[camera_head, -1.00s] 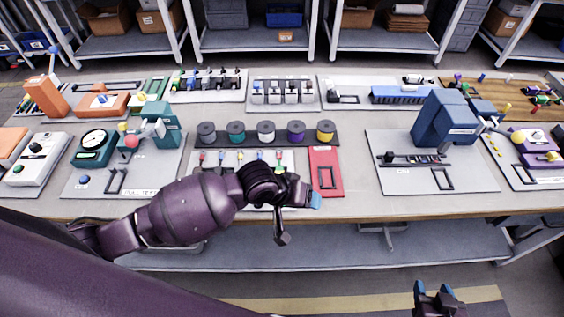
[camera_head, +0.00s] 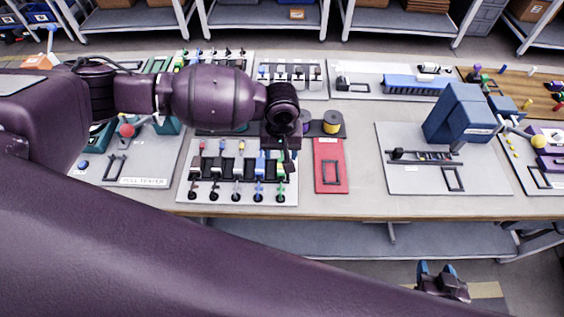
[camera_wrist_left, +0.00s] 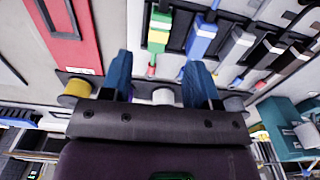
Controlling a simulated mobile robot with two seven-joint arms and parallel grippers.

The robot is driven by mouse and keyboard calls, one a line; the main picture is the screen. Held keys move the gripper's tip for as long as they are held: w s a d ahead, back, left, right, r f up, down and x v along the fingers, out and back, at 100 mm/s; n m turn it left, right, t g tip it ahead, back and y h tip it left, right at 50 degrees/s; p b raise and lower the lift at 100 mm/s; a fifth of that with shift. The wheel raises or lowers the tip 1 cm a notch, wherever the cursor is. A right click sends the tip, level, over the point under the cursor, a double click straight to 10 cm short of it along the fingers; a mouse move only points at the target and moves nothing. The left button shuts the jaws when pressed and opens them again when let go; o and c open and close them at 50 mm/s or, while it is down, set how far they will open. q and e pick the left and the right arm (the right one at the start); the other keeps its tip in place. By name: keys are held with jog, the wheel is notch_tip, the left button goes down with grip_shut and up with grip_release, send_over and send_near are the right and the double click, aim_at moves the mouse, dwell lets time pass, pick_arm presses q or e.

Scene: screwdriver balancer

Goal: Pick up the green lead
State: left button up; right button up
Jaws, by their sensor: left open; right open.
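The green lead (camera_head: 280,167) is at the right end of the row of leads on the grey lead board (camera_head: 226,199). In the left wrist view the green lead (camera_wrist_left: 158,34) lies just ahead of the space between my fingers. My left gripper (camera_head: 272,155) is over the board's right part, pointing down, open and empty; its two blue fingers also show in the left wrist view (camera_wrist_left: 159,78). The blue lead (camera_wrist_left: 201,38) is right beside the green one. My right gripper (camera_head: 436,269) is open and empty, low in front of the table.
The red tray (camera_head: 331,185) is just right of the lead board. Spools, including a yellow one (camera_head: 332,122), stand behind; some are hidden by my left arm. A blue machine (camera_head: 460,115) stands farther right. The pull tester plate (camera_head: 142,181) is to the left.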

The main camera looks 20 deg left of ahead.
aim_at(281, 168)
pick_arm(q)
jog(key=shift+f, duration=3.8)
jog(key=c, duration=1)
